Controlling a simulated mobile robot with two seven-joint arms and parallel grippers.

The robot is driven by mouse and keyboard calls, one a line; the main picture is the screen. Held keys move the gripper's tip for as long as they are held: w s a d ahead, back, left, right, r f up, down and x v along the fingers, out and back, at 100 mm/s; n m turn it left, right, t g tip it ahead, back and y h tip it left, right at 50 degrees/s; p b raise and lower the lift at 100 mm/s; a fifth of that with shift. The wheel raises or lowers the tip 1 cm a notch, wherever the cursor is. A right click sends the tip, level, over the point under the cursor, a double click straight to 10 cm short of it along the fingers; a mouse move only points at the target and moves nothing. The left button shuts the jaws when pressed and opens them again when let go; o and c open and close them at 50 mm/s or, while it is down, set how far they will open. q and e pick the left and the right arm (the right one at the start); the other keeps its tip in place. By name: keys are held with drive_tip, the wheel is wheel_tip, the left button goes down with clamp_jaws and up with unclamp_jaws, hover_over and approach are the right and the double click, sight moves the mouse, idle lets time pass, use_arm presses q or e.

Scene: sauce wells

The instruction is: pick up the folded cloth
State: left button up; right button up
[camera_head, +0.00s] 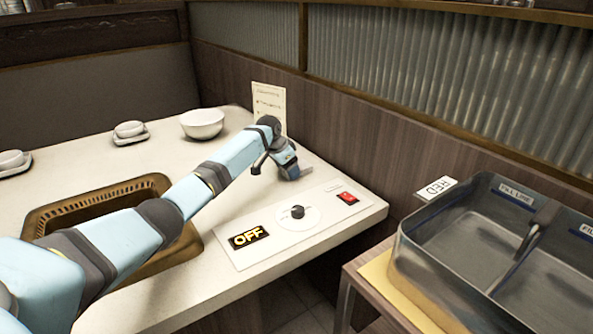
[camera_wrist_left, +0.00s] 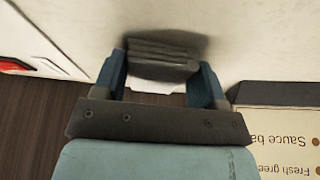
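The folded cloth (camera_wrist_left: 160,58) is a small grey layered bundle against the pale tabletop in the left wrist view. It lies between the two blue fingers of my left gripper (camera_wrist_left: 163,72), close to both of them. I cannot tell whether the fingers press on it. In the head view my left gripper (camera_head: 291,171) is low at the table's right side, and a bit of grey cloth (camera_head: 306,173) shows beside it. The rest of the cloth is hidden behind the gripper there. My right gripper is not in view.
A menu card (camera_head: 268,103) stands behind my left gripper by the wooden partition. A control panel (camera_head: 265,219) with a knob and red switch lies nearer. A white bowl (camera_head: 202,123) and a brown basket-like well (camera_head: 52,216) are left. A divided tank (camera_head: 408,247) is right.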

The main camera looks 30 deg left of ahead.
use_arm(q)
drive_tip(key=c, duration=0.3)
drive_tip(key=shift+r, duration=0.25)
wheel_tip(320, 180, up, 20)
drive_tip(key=p, duration=0.5)
drive_tip(key=shift+f, duration=0.2)
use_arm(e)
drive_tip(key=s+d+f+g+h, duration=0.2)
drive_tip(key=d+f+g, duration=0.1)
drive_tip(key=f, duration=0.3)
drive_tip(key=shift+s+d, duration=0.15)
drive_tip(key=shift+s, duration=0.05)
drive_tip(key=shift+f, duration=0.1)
